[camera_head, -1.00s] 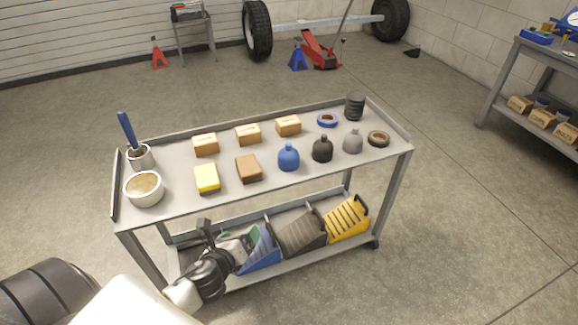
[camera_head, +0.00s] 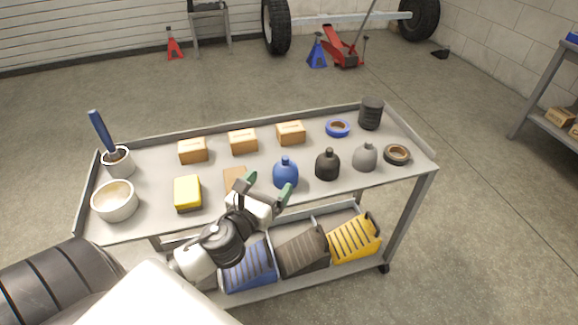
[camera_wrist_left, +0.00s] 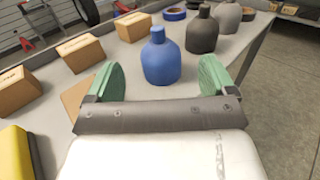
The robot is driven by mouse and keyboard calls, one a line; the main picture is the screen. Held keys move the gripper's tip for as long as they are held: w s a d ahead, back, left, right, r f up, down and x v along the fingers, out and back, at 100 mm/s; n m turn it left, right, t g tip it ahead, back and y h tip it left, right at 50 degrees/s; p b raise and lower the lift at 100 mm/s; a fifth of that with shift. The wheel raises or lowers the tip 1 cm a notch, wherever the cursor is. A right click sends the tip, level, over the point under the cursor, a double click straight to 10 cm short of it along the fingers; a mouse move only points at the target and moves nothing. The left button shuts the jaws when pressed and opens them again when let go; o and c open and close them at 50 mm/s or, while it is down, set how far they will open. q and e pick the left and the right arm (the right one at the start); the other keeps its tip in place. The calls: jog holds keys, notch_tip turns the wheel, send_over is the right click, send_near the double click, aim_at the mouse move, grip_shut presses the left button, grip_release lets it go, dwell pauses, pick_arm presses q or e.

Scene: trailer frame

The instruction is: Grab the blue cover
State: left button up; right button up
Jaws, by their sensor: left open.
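The blue cover (camera_head: 285,172), a bottle-shaped piece with a narrow neck, stands upright in the front row of the cart's top shelf. It also shows in the left wrist view (camera_wrist_left: 160,58), centred ahead of the fingers. My left gripper (camera_head: 268,185) is open and empty at the cart's front edge, just short of the blue cover. Its green fingers point toward the cover and stand apart on either side of it in the wrist view (camera_wrist_left: 157,80). I see no contact. My right gripper is not in view.
A black cover (camera_head: 327,164) and a grey cover (camera_head: 365,157) stand to the right. A brown block (camera_head: 234,178), partly hidden by my gripper, and a yellow sponge (camera_head: 187,192) lie left. Small cardboard boxes (camera_head: 243,141) stand behind. Bins (camera_head: 302,250) fill the lower shelf.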

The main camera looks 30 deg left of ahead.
aim_at(283, 163)
pick_arm(q)
jog(key=w, duration=0.3)
jog(key=shift+w+a, duration=0.25)
jog(key=shift+w, duration=0.05)
jog(key=w, duration=0.3)
jog(key=w+b, duration=0.1)
jog(key=w, duration=0.1)
jog(key=shift+a+r, duration=0.25)
jog(key=shift+a, duration=0.05)
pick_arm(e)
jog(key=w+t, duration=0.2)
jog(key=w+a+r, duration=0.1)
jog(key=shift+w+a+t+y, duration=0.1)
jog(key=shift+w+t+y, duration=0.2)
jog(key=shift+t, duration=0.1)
pick_arm(q)
jog(key=shift+c, duration=0.2)
